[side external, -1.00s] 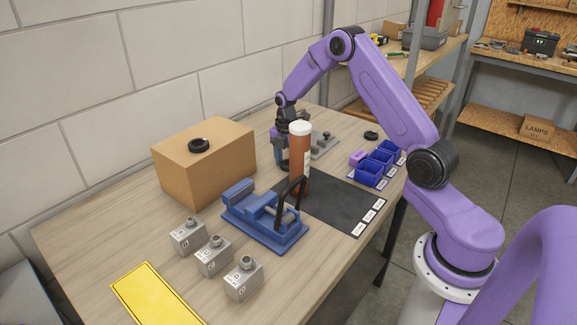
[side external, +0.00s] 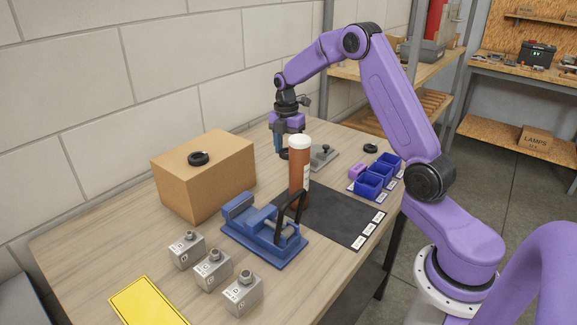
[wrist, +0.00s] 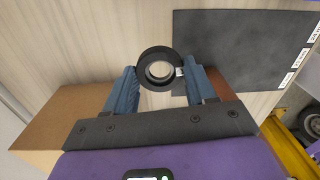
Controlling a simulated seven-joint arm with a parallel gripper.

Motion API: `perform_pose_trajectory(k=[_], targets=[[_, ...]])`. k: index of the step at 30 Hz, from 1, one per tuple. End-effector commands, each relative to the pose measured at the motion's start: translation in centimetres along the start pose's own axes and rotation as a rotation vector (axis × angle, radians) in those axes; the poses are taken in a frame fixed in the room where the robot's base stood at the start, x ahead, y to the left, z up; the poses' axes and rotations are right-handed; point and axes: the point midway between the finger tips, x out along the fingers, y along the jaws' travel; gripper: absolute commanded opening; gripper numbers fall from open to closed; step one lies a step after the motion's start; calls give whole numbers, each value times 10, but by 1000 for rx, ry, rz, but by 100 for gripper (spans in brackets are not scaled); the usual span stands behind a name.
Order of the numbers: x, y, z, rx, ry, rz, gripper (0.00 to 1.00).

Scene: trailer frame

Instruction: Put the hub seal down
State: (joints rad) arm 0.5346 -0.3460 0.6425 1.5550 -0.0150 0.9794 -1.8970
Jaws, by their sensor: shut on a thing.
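The hub seal, a black ring (wrist: 145,66), is gripped between the two blue fingers of my gripper (wrist: 160,70) in the wrist view. Bare wood shows through its hole. In the side external view my gripper (side external: 285,151) points down above the back of the table, just behind and left of the brown tube with a white cap (side external: 299,175). The held seal shows only as a small dark patch there, partly hidden by the tube, and its height over the table is hard to judge.
Another black ring (side external: 198,158) lies on the cardboard box (side external: 205,180). A further dark ring (side external: 370,149) lies near the blue bins (side external: 367,187). A blue vise-like fixture (side external: 262,230), a dark mat (side external: 345,211) and several grey blocks (side external: 212,266) occupy the front.

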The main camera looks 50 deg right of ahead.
Motion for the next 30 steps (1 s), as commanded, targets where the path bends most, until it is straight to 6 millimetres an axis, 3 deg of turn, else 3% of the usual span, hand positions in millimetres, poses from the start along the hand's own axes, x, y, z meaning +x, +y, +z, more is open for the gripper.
perform_pose_trajectory(k=[8, 30], targets=[[-24, 4, -17, 178, 2, 8, 26], [-89, 13, -107, 1208, 41, 17, 26]])
